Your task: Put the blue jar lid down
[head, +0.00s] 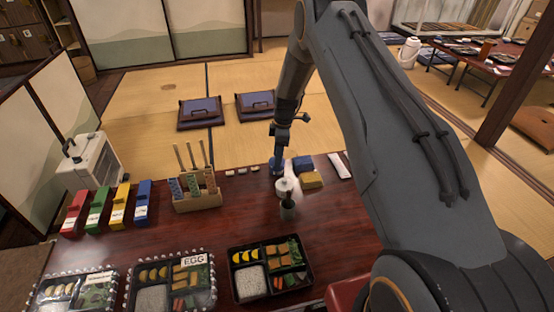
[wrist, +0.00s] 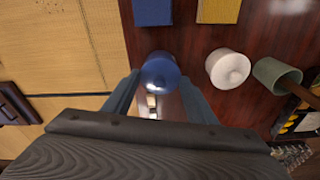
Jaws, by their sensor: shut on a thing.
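The blue jar lid (wrist: 160,70) is round and glossy, between the two fingertips of my gripper (wrist: 161,88) in the wrist view. My gripper is shut on it. In the head view my gripper (head: 279,152) points down at the far edge of the dark red table (head: 330,222), with the blue lid (head: 276,168) at its tip. I cannot tell whether the lid touches anything below. A white lidded jar (head: 284,188) stands just nearer, and shows right of the lid in the wrist view (wrist: 228,68).
A grey-green cup (head: 287,211) stands near the white jar. A blue box (head: 302,163) and a yellow box (head: 310,180) lie to the right. A wooden utensil holder (head: 198,196) stands left. Bento boxes (head: 236,286) line the front. Bare table lies right of the cup.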

